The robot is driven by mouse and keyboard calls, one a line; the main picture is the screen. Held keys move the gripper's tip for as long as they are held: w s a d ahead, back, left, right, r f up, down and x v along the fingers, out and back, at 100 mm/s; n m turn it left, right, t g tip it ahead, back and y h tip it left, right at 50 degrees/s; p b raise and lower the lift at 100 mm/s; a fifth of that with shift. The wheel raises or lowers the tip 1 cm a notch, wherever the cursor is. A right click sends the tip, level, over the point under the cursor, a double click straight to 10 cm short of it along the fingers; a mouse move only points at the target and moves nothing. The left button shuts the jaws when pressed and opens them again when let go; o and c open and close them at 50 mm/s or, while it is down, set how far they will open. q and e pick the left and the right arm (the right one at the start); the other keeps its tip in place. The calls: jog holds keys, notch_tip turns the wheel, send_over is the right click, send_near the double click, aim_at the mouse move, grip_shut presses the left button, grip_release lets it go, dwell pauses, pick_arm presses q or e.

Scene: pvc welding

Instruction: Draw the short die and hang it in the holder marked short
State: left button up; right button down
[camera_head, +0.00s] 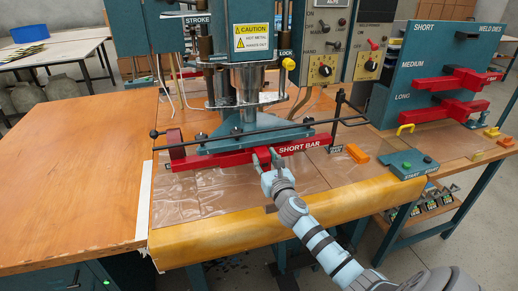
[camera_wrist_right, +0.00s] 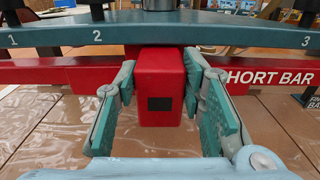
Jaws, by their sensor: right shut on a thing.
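The short die is a red bar (camera_head: 222,159) with white "SHORT BAR" lettering, lying level under the teal press plate. A red block handle (camera_wrist_right: 161,88) with a dark square on its face sticks out at its front. My right gripper (camera_head: 266,164) is shut on this handle, one finger on each side; its fingers (camera_wrist_right: 162,112) also show in the right wrist view. The teal die rack (camera_head: 400,72) at the right is marked SHORT, MEDIUM and LONG. Red dies hang at the medium and long levels; the short level at the top shows no die. My left gripper is out of view.
The teal plate (camera_wrist_right: 190,32), numbered 1 to 3, lies just above the bar. A thin dark rod (camera_head: 250,129) crosses the press front. A teal start box (camera_head: 407,163) and an orange block (camera_head: 357,153) stand right of the press. The left tabletop (camera_head: 75,165) is clear.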

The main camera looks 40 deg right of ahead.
jog(key=shift+w+d, duration=0.15)
jog(key=shift+w, duration=0.4)
jog(key=c, duration=1)
grip_release()
jog(key=shift+r, duration=0.1)
jog(key=shift+o, duration=0.2)
jog(key=shift+s, duration=0.1)
jog(key=shift+s, duration=0.25)
jog(key=p+v, duration=0.2)
jog(key=v, duration=0.6)
jog(key=shift+s+a, duration=0.15)
jog(key=shift+a, duration=0.05)
